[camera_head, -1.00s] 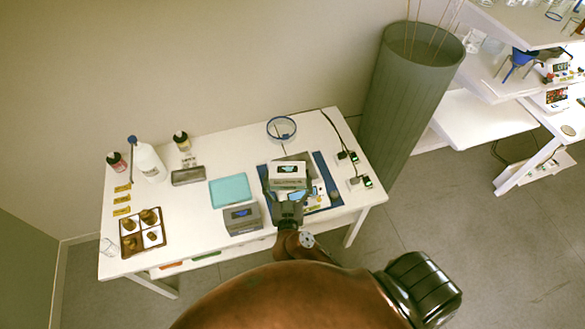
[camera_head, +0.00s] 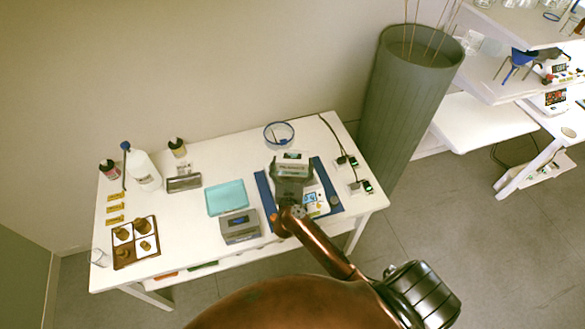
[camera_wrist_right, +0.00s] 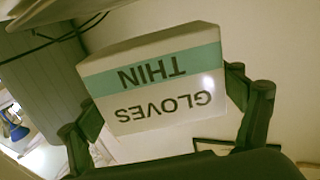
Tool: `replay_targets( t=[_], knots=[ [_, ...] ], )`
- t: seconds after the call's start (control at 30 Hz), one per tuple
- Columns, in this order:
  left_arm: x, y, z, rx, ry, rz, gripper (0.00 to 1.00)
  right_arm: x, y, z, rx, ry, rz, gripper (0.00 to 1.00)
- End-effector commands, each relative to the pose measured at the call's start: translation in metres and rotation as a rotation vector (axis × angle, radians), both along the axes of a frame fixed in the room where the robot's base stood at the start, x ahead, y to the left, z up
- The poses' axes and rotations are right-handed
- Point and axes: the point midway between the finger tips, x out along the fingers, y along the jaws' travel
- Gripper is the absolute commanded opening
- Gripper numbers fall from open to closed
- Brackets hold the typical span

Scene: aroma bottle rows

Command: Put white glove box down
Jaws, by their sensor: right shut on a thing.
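The white glove box (camera_head: 293,159) is at my right gripper (camera_head: 291,170), over the blue mat (camera_head: 328,188) on the right part of the white table. In the right wrist view the box (camera_wrist_right: 150,109) shows a teal band and the words "THIN GLOVES" upside down. The right gripper (camera_wrist_right: 168,105) has a finger on each side of the box and is shut on it. Whether the box touches anything beneath is hidden. My left gripper is not in view.
A grey device (camera_head: 239,227) and a teal tray (camera_head: 227,198) stand left of the mat. A white device (camera_head: 314,203) lies on the mat. A blue-rimmed round dish (camera_head: 279,135) is behind, small black devices (camera_head: 360,187) to the right. Bare table shows around (camera_head: 185,220).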

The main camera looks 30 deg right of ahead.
Motion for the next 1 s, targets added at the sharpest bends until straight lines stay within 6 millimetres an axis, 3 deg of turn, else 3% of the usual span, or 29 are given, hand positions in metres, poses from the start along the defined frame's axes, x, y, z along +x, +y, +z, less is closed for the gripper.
replay_targets(
  t=[0.17,0.37,0.7,0.73,0.9,1.0],
  knots=[
    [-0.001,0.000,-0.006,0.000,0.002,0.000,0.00,0.008,-0.006,-0.010,-0.003,-0.002,0.000,0.50],
    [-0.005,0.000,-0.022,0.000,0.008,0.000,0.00,0.007,-0.006,-0.040,-0.001,0.000,0.000,0.50],
    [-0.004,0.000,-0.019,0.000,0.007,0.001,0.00,0.007,-0.005,-0.040,-0.001,-0.002,0.000,0.50],
    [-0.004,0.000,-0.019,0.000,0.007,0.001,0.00,0.007,-0.005,-0.042,-0.001,0.001,0.000,0.87],
    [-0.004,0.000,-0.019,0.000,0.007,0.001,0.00,0.007,-0.005,-0.042,0.000,0.000,0.000,0.99],
    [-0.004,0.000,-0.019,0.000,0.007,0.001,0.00,0.007,-0.006,-0.042,0.000,0.000,0.000,1.00]
  ],
)
